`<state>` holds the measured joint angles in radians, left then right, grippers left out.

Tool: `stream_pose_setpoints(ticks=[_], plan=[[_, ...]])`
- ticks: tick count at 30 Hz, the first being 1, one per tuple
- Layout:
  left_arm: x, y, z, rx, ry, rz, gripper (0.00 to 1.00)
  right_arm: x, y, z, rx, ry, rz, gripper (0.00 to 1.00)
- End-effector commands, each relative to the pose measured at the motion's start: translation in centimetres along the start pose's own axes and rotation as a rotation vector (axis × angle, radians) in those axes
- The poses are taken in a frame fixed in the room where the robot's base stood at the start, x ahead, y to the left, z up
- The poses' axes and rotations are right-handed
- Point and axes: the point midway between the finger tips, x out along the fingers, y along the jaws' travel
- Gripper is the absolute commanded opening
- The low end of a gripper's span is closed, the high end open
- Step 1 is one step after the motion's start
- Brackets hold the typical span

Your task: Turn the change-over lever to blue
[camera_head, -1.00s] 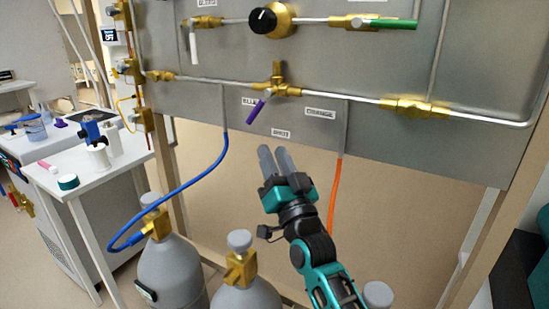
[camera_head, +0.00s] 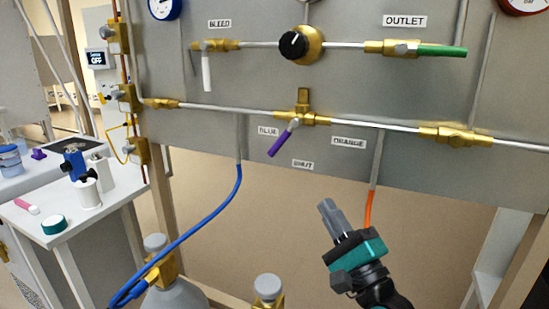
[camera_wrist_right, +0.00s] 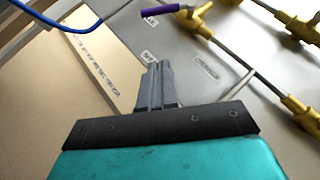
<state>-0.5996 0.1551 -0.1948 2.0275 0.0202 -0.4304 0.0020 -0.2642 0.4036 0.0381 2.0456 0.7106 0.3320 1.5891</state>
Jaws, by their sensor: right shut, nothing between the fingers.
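The change-over lever (camera_head: 283,138) has a purple handle on a brass valve (camera_head: 302,110) in the panel's lower pipe. Its handle slants down and left, between the BLUE label (camera_head: 268,130) and the SHUT label (camera_head: 303,163). The ORANGE label (camera_head: 348,142) is to its right. My right gripper (camera_head: 327,205) is shut and empty, below and right of the lever and apart from it. In the right wrist view the gripper (camera_wrist_right: 158,68) points toward the panel, with the purple handle (camera_wrist_right: 160,10) above it at the top edge. My left gripper is not in view.
A blue hose (camera_head: 205,220) and an orange hose (camera_head: 369,208) hang below the grey panel (camera_head: 220,130). Above are a black knob (camera_head: 294,45), a white bleed handle (camera_head: 207,72) and a green outlet handle (camera_head: 442,52). Gas cylinders (camera_head: 180,295) stand below. A white side table (camera_head: 100,215) is left.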

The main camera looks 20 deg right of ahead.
Motion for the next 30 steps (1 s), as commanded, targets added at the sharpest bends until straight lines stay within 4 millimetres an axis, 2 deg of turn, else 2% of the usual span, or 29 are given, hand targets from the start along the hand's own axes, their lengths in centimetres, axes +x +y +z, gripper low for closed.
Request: stream_pose_setpoints(ticks=[4, 8, 21, 24, 30], plan=[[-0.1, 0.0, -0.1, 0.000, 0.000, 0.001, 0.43, 0.6, -0.2, 0.0, 0.022, -0.002, -0.003, 0.00], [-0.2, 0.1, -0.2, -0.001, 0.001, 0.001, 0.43, 2.3, -0.3, 0.0, 0.021, -0.001, -0.006, 0.00], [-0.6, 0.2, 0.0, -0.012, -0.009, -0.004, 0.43, 10.3, -0.3, 0.1, 0.018, -0.002, -0.004, 0.00], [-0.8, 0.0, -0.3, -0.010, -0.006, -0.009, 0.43, 11.4, -0.3, 1.4, 0.022, -0.001, -0.003, 0.00], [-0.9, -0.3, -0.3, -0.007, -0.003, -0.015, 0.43, 12.6, -0.2, 2.6, 0.020, 0.000, -0.001, 0.00]])
